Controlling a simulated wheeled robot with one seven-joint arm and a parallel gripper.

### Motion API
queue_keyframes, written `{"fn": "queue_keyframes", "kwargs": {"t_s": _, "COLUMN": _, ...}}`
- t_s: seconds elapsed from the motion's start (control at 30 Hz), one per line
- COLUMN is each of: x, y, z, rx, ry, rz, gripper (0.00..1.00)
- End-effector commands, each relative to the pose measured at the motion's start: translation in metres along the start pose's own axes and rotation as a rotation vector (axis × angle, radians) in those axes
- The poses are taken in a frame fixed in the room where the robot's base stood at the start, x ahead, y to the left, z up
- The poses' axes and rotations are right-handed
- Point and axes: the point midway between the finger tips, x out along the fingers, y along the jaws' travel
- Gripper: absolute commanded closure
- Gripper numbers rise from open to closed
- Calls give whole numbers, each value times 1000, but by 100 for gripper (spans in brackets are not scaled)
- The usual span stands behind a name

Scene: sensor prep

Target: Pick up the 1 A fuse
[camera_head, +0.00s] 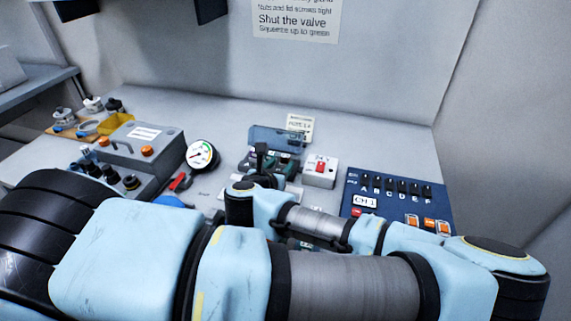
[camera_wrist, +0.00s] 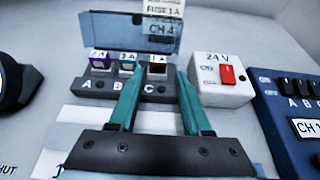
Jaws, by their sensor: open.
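Nothing is held. In the head view my arm hides most of the block.
The block's clear blue lid (camera_wrist: 125,32) stands raised behind the fuses, with a "FUSE 1 A" card (camera_wrist: 163,8) beyond. A white 24 V switch box (camera_wrist: 222,80) is close on the right. A blue switch panel (camera_head: 395,205) and a gauge (camera_head: 202,155) flank the area.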

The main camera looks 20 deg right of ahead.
Motion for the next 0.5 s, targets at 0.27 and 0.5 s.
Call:
{"fn": "queue_keyframes", "kwargs": {"t_s": 0.27, "x": 29, "y": 4, "z": -7, "rx": -2, "ry": -3, "rz": 1, "gripper": 51}}
{"fn": "queue_keyframes", "kwargs": {"t_s": 0.5, "x": 47, "y": 4, "z": -2, "rx": 0, "ry": 0, "rz": 1, "gripper": 51}}
